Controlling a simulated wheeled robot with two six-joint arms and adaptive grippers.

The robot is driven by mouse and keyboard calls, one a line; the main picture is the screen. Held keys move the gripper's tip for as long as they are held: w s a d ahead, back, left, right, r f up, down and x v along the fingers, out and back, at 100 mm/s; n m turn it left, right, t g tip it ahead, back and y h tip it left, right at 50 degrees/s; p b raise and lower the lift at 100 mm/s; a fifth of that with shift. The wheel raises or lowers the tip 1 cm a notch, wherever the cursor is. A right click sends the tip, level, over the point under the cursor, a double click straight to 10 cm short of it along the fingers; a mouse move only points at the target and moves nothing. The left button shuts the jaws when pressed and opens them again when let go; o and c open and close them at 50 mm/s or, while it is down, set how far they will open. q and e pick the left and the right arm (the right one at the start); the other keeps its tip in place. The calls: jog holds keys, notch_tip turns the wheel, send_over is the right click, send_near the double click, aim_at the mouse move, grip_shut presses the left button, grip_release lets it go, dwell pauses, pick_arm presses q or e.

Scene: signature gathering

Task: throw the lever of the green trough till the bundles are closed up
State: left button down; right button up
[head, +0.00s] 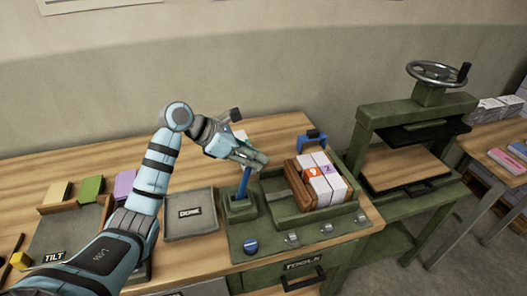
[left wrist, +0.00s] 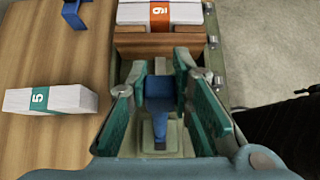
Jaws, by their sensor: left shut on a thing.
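The green trough (head: 318,213) sits on the bench and holds white bundles (head: 325,187) side by side, with an orange 9 and a purple 2 on their spines. A brown wooden block (head: 294,183) is at their left. The bundles also show at the top of the left wrist view (left wrist: 160,14), behind the wooden block (left wrist: 160,40). The blue lever (head: 243,184) rises from a green base left of the bundles, close to upright. My left gripper (head: 252,157) is shut on the lever's upper end; in its wrist view the lever (left wrist: 161,95) is between the fingers.
Another bundle, with a teal 5 (left wrist: 50,99), lies on the bench beside the trough. A blue bracket (head: 312,137) stands behind the trough. The DONE tray (head: 190,224) is left of the lever. A green press (head: 413,125) with a handwheel stands at the right.

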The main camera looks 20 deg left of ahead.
pick_arm(q)
jog(key=shift+w+d, duration=0.1)
dwell(0.3)
jog(key=c, duration=1.4)
grip_release()
jog(key=shift+w, duration=0.1)
jog(key=v, duration=1.2)
jog(key=shift+d, duration=0.15)
